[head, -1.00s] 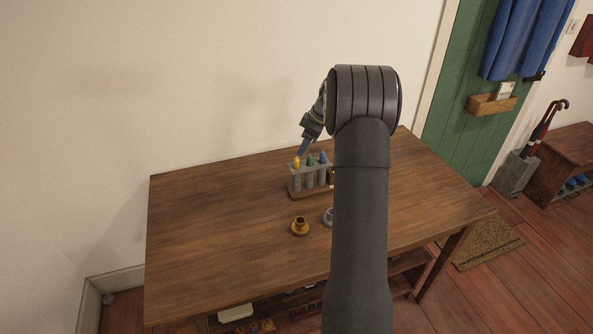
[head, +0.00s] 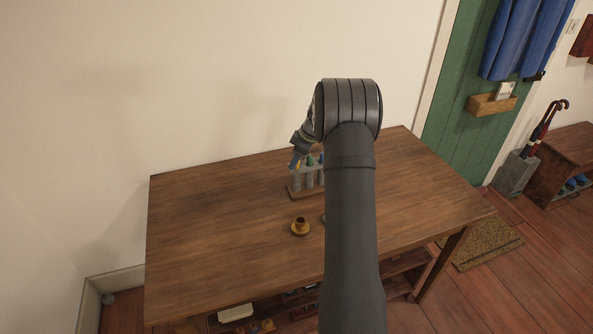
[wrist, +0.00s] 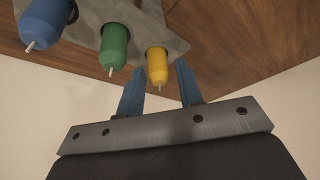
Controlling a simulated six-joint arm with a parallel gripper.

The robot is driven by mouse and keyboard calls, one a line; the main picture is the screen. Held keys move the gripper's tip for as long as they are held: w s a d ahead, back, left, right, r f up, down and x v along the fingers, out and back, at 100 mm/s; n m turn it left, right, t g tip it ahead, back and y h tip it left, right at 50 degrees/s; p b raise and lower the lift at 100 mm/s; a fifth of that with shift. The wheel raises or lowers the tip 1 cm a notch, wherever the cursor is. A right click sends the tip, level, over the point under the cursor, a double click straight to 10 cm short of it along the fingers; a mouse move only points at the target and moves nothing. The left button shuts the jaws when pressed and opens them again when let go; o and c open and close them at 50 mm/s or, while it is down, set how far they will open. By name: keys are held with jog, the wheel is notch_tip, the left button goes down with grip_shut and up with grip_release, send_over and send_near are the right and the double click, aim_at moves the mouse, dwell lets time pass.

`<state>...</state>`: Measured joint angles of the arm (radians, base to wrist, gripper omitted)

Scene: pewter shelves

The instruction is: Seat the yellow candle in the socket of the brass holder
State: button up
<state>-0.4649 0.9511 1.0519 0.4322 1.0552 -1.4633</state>
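The yellow candle (wrist: 157,66) stands in the grey rack (wrist: 152,28), at the end of a row beside a green candle (wrist: 115,46) and a blue candle (wrist: 42,26). My gripper (wrist: 160,72) is open, with its two blue fingers on either side of the yellow candle in the wrist view; I see gaps between candle and fingers. In the head view my gripper (head: 295,160) is at the rack's left end and largely covers the yellow candle. The brass holder (head: 300,227) stands empty on the table in front of the rack.
The wooden table (head: 220,220) is clear on its left. A grey-blue holder (head: 324,218) is almost entirely hidden behind my arm, right of the brass one. A wall stands behind the table.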

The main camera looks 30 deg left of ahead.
grip_shut()
notch_tip(320, 180, up, 8)
jog(key=shift+r, duration=0.1)
jog(key=shift+s+d+r, duration=0.15)
jog(key=shift+d+r, duration=0.4)
jog(key=shift+r, duration=0.25)
jog(key=s+d+f+n+g, duration=0.1)
jog(key=s+d+n, duration=0.1)
jog(key=s+d, duration=0.65)
jog(key=s+d+f+n+g, duration=0.1)
jog(key=s+d+n, duration=0.1)
jog(key=s+d, duration=0.65)
send_over(300, 225)
jog(key=w, duration=0.2)
notch_tip(300, 225, down, 7)
jog(key=shift+h, duration=0.3)
jog(key=shift+w+d+x, duration=0.15)
jog(key=shift+x, duration=0.95)
jog(key=shift+w+d+x, duration=0.15)
jog(key=shift+x, duration=0.9)
